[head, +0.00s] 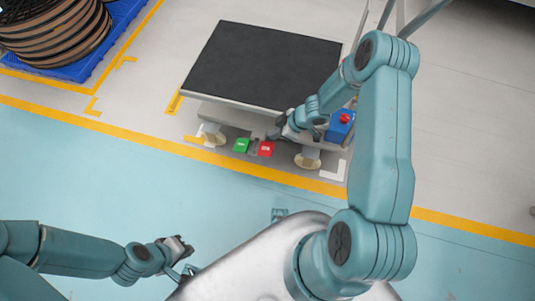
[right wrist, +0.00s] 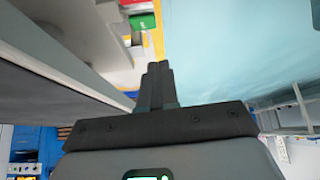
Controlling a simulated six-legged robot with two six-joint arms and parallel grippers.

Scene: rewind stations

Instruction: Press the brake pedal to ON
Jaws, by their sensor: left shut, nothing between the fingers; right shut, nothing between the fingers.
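A green pedal (head: 241,145) and a red pedal (head: 266,149) sit side by side low at the front of a station with a dark top (head: 262,65). Their labels are too small to read, and I cannot tell whether either is pressed. My right gripper (head: 277,133) is shut and empty, just above and behind the red pedal in the head view. Its shut fingers also show in the right wrist view (right wrist: 157,80), with a green pedal (right wrist: 142,22) beyond them. My left gripper (head: 187,249) is shut and empty at lower left, far from the pedals.
A blue box with a red button (head: 341,122) is right of the pedals. Round feet (head: 308,161) stand either side of them. Yellow floor lines (head: 215,152) run in front. A cable reel (head: 55,30) sits on a blue pallet (head: 120,15) at upper left. The teal floor is clear.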

